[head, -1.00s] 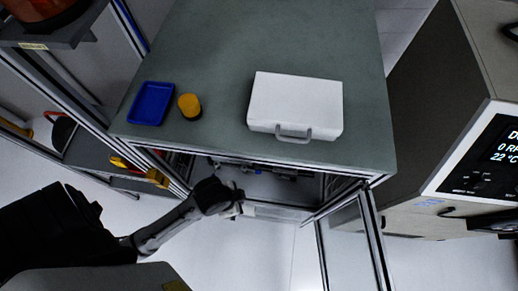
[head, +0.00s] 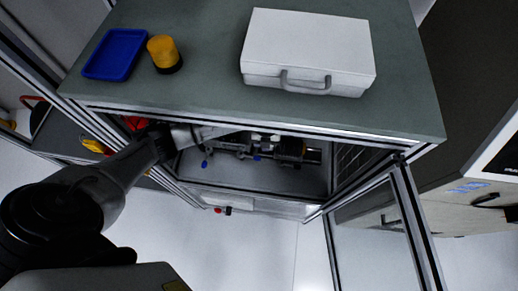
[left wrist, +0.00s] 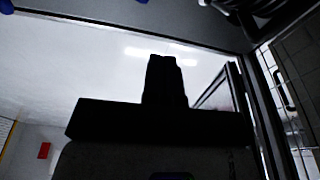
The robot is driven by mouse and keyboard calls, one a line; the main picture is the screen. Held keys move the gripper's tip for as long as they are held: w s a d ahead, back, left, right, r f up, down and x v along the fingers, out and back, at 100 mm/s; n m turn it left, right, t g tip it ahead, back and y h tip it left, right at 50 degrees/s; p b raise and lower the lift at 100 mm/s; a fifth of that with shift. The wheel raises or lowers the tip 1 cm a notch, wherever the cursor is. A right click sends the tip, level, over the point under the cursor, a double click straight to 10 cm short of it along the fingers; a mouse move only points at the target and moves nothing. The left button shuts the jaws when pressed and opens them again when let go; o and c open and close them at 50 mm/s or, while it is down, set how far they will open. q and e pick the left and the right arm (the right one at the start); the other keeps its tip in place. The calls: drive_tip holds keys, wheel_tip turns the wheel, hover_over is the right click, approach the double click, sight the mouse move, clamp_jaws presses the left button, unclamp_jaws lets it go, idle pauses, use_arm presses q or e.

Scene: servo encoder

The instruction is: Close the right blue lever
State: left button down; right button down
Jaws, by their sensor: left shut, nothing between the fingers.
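Inside the cabinet under the table top, dark and grey pipework (head: 240,149) shows with small blue parts. The right blue lever (head: 256,157) appears at the middle of the pipework, and another blue lever (head: 204,163) is to its left. Both are too small to tell their exact angle. My left arm reaches in at the left of the cabinet opening, its hand partly hidden by the table edge. In the left wrist view my left gripper (left wrist: 165,66) is shut and empty, a dark silhouette. Blue bits (left wrist: 7,6) show at that view's top edge. My right gripper is not in view.
The table top (head: 200,95) overhangs the opening and carries a white case (head: 308,45), a blue tray (head: 115,54) and a yellow-black cylinder (head: 164,53). An open glass door (head: 375,240) stands at the right. A grey machine stands further right.

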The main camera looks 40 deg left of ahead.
sight(249, 156)
use_arm(q)
drive_tip(key=w+a, duration=0.1)
drive_tip(key=a+m+b, duration=0.1)
drive_tip(key=a, duration=0.1)
drive_tip(key=w+a+m, duration=0.1)
drive_tip(key=a, duration=0.1)
drive_tip(key=shift+w+f+g+b, duration=0.2)
drive_tip(key=shift+w+g+b, duration=0.1)
drive_tip(key=shift+g, duration=0.1)
drive_tip(key=shift+d+f, duration=0.1)
drive_tip(key=b+x, duration=0.1)
drive_tip(key=x, duration=0.9)
drive_tip(key=shift+s+b, duration=0.1)
drive_tip(key=shift+b, duration=0.25)
